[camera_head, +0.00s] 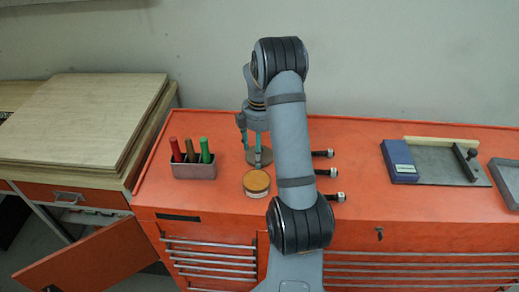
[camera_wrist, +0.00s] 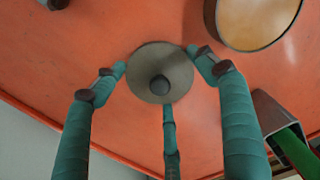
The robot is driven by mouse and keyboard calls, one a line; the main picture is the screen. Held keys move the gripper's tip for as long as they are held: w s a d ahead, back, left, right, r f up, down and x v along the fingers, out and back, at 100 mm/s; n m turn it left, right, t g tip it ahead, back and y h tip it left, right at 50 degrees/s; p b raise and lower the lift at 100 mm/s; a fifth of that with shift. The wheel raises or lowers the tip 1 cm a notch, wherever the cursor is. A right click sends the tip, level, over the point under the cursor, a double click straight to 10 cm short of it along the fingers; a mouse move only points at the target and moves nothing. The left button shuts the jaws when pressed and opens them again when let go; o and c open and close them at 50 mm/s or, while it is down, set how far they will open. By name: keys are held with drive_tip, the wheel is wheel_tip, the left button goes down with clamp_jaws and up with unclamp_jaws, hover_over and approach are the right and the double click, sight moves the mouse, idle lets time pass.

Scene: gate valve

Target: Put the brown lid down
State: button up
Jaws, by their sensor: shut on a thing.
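The brown lid (camera_wrist: 140,75) is a grey-brown disc with a dark round knob in its middle. In the head view the lid (camera_head: 264,158) shows low under my gripper, at or just above the orange bench top; I cannot tell if it touches. My gripper (camera_wrist: 160,78) has three teal fingers, shut around the lid with fingertips at its rim. In the head view my gripper (camera_head: 254,143) points down, partly hidden by my arm. A round pot with an orange-brown top (camera_head: 257,181) stands just in front of the lid; it also shows in the wrist view (camera_wrist: 255,18).
A grey holder (camera_head: 194,170) with red, brown and green sticks stands left of the lid. Several black-handled tools (camera_head: 323,154) lie to the right.

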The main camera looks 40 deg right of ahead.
drive_tip(key=shift+f, duration=0.2)
drive_tip(key=o, duration=1)
drive_tip(key=shift+o, duration=0.2)
wheel_tip(320, 180, up, 12)
drive_tip(key=shift+r, duration=0.25)
drive_tip(key=shift+f, duration=0.1)
wheel_tip(320, 180, down, 12)
drive_tip(key=shift+f, duration=0.25)
drive_tip(key=shift+r+b, duration=0.35)
drive_tip(key=shift+r, duration=1.65)
